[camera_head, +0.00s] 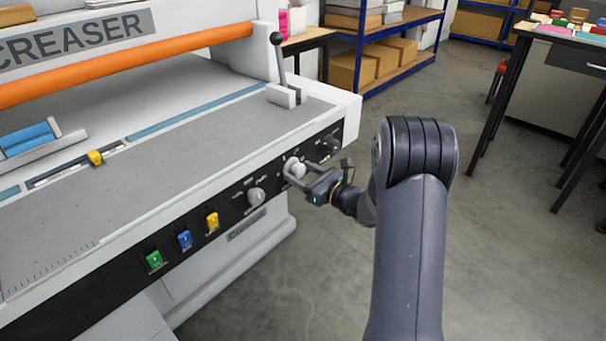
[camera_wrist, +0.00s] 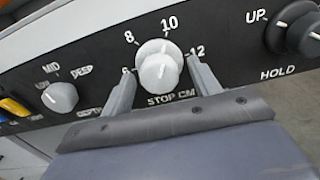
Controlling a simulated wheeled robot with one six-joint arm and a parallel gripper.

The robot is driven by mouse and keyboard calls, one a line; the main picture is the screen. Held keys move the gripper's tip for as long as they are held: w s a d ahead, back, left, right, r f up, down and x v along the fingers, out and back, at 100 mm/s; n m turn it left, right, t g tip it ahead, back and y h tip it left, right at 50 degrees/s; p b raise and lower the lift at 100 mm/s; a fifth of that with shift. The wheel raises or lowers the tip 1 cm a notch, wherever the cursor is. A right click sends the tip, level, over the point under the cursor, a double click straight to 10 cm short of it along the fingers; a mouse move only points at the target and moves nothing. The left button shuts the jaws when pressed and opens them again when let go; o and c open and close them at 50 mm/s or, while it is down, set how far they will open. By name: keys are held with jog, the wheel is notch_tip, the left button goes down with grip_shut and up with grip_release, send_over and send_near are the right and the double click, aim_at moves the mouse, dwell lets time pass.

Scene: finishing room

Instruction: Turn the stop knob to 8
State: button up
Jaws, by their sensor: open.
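The stop knob (camera_wrist: 160,68) is a round, light grey dial on the creaser's black front panel, with "STOP CM" below it. The marks 6, 8, 10 and 12 run around it from left to right. I cannot make out which mark its pointer faces. In the head view the knob (camera_head: 294,168) is partly covered by my gripper. My gripper (camera_wrist: 160,65) is open, with one finger on each side of the knob. Small gaps seem to show between fingers and knob; contact is unclear. The left finger partly covers the 6.
A grey knob marked MID and DEEP (camera_wrist: 58,96) is to the left, and a dark UP/HOLD knob (camera_wrist: 295,28) to the right. Yellow (camera_head: 212,221), blue (camera_head: 184,240) and green (camera_head: 154,260) switches are farther left. A black-knobbed lever (camera_head: 279,60) stands above the panel.

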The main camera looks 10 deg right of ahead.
jog(key=shift+c, duration=0.5)
jog(key=c, duration=0.9)
jog(key=shift+f+n+b, duration=0.2)
jog(key=shift+n+b, duration=0.1)
jog(key=shift+b, duration=0.35)
jog(key=n+b, duration=0.1)
jog(key=b, duration=0.2)
jog(key=shift+f+n, duration=0.15)
jog(key=shift+n, duration=0.25)
jog(key=n+b, duration=0.3)
jog(key=b, duration=0.3)
jog(key=shift+f+n, duration=0.1)
jog(key=shift+n, duration=0.2)
jog(key=n+b, duration=0.4)
jog(key=b, duration=0.2)
jog(key=shift+b, duration=0.3)
jog(key=shift+r+n+b, duration=0.3)
jog(key=shift+n+b, duration=0.5)
jog(key=shift+b, duration=0.35)
jog(key=shift+r, duration=0.15)
